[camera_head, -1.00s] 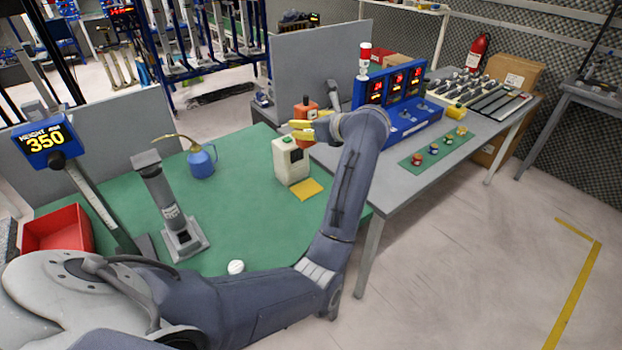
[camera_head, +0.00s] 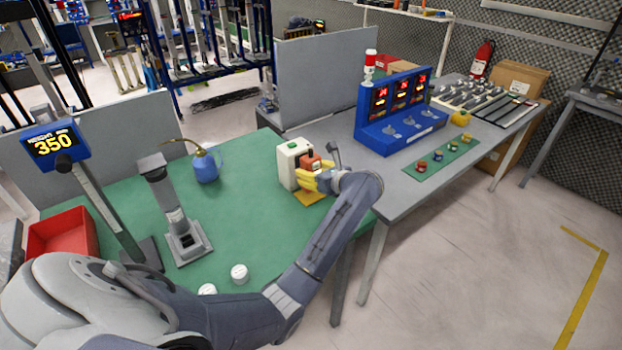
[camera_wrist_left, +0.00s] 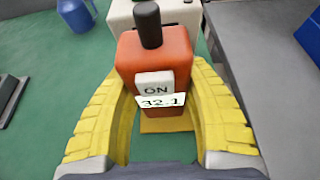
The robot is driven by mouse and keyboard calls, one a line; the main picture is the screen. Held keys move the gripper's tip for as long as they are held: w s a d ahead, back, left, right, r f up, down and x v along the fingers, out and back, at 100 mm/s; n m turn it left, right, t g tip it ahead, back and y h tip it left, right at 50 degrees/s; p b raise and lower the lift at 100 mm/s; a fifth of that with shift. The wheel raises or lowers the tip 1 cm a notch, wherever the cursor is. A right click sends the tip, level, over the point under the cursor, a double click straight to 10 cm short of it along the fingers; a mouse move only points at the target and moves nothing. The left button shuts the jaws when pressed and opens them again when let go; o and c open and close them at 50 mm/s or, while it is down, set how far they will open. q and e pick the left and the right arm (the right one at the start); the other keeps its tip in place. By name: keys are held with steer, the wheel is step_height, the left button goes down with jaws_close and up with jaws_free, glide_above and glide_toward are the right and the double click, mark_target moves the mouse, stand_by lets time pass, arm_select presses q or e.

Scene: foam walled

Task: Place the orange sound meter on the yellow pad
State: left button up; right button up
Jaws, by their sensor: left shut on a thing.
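The orange sound meter (camera_head: 309,164) is held between the yellow fingers of my left gripper (camera_head: 314,181). In the left wrist view the sound meter (camera_wrist_left: 157,70) is upright, with a black knob on top and a display reading "ON" and "32.1". The fingers of my left gripper (camera_wrist_left: 157,110) are shut on its sides. The yellow pad (camera_head: 306,198) lies on the green mat under the gripper, mostly hidden by it. In the wrist view part of the pad (camera_wrist_left: 165,125) shows just below the meter. I cannot tell whether the meter touches it. My right gripper is not in view.
A cream box (camera_head: 287,165) stands right behind the meter. A blue oil can (camera_head: 205,167), a grey stand (camera_head: 185,241) and a red bin (camera_head: 60,236) are further left. Two white round pieces lie near the front edge. The green mat (camera_head: 240,210) is clear in the middle.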

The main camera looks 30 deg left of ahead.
arm_select(q)
steer(key=shift+f, duration=1.25)
steer(key=shift+f, duration=0.1)
steer(key=o, duration=1.3)
steer(key=shift+d+r, duration=0.2)
steer(key=shift+d, duration=0.05)
steer(key=shift+v, duration=3.5)
steer(key=shift+s, duration=0.1)
